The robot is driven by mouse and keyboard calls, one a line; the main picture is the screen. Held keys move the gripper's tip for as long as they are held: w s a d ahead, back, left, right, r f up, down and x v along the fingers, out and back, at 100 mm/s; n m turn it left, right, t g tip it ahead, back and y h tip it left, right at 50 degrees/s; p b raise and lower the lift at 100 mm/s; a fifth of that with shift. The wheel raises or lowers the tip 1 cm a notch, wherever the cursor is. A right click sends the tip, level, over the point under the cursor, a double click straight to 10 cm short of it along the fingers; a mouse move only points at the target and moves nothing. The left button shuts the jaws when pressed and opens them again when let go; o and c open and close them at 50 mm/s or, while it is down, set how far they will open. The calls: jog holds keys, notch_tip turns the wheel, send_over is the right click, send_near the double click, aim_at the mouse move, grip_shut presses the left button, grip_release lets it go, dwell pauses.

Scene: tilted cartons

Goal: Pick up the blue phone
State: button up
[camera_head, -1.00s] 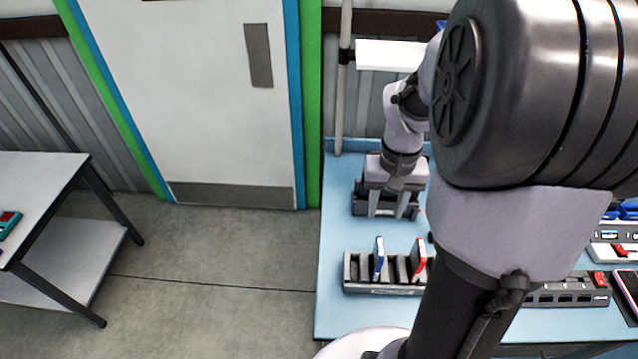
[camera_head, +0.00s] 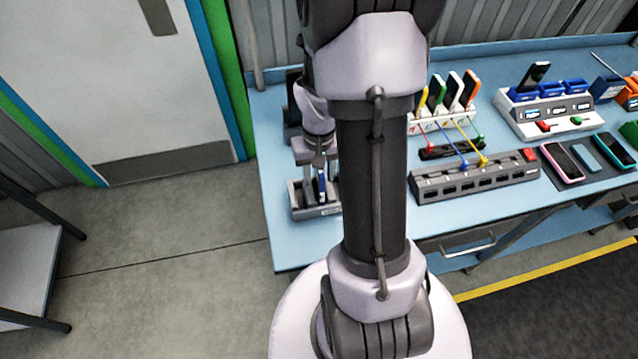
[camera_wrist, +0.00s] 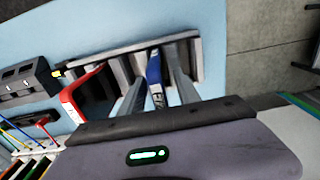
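The blue phone (camera_wrist: 154,72) stands on edge in a slot of a grey rack (camera_wrist: 203,60). In the wrist view my gripper (camera_wrist: 156,82) has one finger on each side of the phone. Gaps show between the fingers and the phone, so the gripper looks open around it. In the head view my gripper (camera_head: 321,163) is down over the rack (camera_head: 302,212), with a sliver of the blue phone (camera_head: 322,186) between its fingers. My arm hides the rack's right part in the head view.
The rack is near the left end of a blue table (camera_head: 290,257). To the right are a grey port strip (camera_head: 475,182) with cables, a white holder with colored phones (camera_head: 440,119), and a white dock (camera_head: 550,115). Several phones lie flat at the right.

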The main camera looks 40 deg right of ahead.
grip_shut()
jog(key=shift+r, duration=0.1)
jog(key=shift+r, duration=0.1)
